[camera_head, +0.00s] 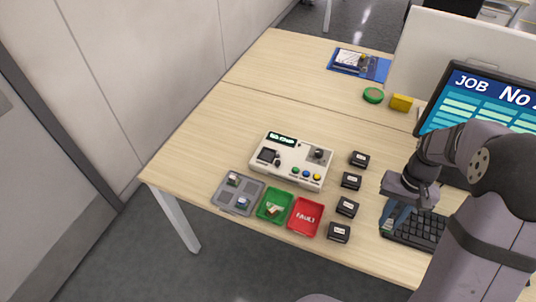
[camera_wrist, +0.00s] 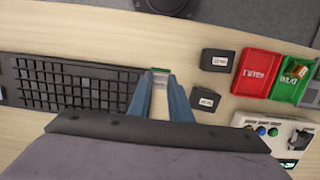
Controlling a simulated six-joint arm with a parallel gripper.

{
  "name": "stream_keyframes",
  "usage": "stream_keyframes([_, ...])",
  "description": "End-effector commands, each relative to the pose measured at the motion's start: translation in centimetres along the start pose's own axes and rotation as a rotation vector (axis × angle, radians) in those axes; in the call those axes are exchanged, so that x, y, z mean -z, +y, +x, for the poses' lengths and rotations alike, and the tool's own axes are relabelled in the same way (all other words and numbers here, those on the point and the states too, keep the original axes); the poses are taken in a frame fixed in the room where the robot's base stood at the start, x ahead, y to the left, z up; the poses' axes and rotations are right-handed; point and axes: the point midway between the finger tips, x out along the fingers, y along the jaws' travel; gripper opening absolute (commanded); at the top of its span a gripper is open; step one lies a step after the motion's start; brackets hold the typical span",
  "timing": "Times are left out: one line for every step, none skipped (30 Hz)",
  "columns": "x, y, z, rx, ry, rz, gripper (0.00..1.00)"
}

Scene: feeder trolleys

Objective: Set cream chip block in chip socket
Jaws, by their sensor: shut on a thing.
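My gripper (camera_head: 391,224) is above the table, beside the left end of the keyboard and well right of the tester. In the wrist view its blue fingers (camera_wrist: 163,88) are shut on a small pale block with a green edge (camera_wrist: 160,72), probably the cream chip block; the fingers hide much of it. The white tester (camera_head: 306,173) stands mid-table with a dark square recess (camera_head: 268,156) at its left, which looks like the chip socket. Its inside is too small to make out. The tester shows only partly in the wrist view (camera_wrist: 249,121).
Several black labelled boxes (camera_head: 347,206) stand between gripper and tester. A grey compartment tray (camera_head: 222,194) with chips, a green tray (camera_head: 264,214) holding a small item and a red FAULT tray (camera_head: 304,218) line the front. The keyboard (camera_head: 420,233) and monitor (camera_head: 480,105) are right.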

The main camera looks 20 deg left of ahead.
Motion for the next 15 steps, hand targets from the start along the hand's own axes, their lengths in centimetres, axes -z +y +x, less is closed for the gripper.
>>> stream_keyframes([0.0, 0.0, -0.01, 0.0, 0.0, 0.0, 0.0])
stream_keyframes([0.0, 0.0, -0.01, 0.0, 0.0, 0.0, 0.0])
stream_keyframes([0.0, 0.0, -0.01, 0.0, 0.0, 0.0, 0.0])
stream_keyframes([0.0, 0.0, -0.01, 0.0, 0.0, 0.0, 0.0])
stream_keyframes([0.0, 0.0, -0.01, 0.0, 0.0, 0.0, 0.0])
stream_keyframes([0.0, 0.0, -0.01, 0.0, 0.0, 0.0, 0.0])
stream_keyframes([0.0, 0.0, -0.01, 0.0, 0.0, 0.0, 0.0])
stream_keyframes([0.0, 0.0, -0.01, 0.0, 0.0, 0.0, 0.0])
stream_keyframes([0.01, -0.01, -0.01, 0.0, 0.0, -0.001, 0.0])
stream_keyframes([0.04, -0.02, -0.02, 0.0, 0.0, -0.003, 0.0])
stream_keyframes([0.09, -0.06, -0.05, -0.001, 0.0, -0.006, 0.0])
stream_keyframes([0.21, -0.14, -0.1, -0.002, 0.001, -0.015, 0.0])
stream_keyframes([0.35, -0.23, -0.16, -0.004, 0.001, -0.024, 0.0])
stream_keyframes([0.52, -0.35, -0.24, -0.005, 0.001, -0.037, 0.0])
stream_keyframes([0.8, -0.56, -0.33, -0.009, 0.001, -0.058, 0.0])
